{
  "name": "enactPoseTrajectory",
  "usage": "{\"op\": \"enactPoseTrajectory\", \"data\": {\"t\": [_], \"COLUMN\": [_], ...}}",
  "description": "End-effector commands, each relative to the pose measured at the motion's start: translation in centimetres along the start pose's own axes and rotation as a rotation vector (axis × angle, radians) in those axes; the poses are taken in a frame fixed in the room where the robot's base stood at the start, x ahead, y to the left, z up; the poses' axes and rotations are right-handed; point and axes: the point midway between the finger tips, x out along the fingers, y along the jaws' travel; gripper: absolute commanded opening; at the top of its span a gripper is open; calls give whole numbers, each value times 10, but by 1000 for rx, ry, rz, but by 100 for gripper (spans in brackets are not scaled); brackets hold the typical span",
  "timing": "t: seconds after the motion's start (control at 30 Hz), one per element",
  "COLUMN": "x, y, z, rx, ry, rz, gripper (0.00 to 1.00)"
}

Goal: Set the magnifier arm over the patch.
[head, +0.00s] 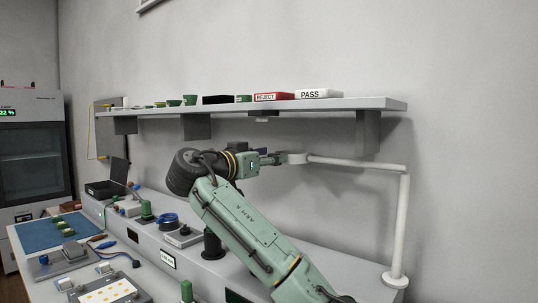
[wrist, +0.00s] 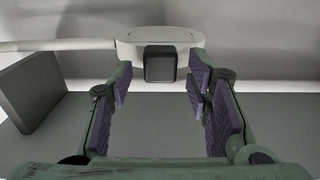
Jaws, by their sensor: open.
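The magnifier arm (head: 357,164) is white, with an upright post (head: 402,225) on a round base at the right of the bench and a level bar running left. Its round head (head: 297,158) is at the bar's left end; the head also shows in the wrist view (wrist: 160,38) with a dark square knob (wrist: 160,64) on its near side. My gripper (head: 276,158) is close to the head. In the wrist view my gripper (wrist: 160,80) is open, with the knob ahead, between the finger lines. I cannot tell whether a finger touches it. I cannot identify the patch for certain.
A wall shelf (head: 345,104) runs above, with a red REJECT box (head: 272,97) and a white PASS box (head: 318,93). A plate with yellow dots (head: 108,292), a blue mat (head: 50,233) and several small devices crowd the bench at left. My arm hides part of the bench.

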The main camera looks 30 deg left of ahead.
Motion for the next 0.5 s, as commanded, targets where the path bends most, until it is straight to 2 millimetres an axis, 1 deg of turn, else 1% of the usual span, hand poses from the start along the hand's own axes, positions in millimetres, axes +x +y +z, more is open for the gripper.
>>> {"op": "enactPoseTrajectory", "data": {"t": [0.27,0.5], "x": [1,1], "y": [0,0], "z": [0,0], "rx": [1,1], "ry": [0,0], "rz": [0,-1], "gripper": [44,28]}}
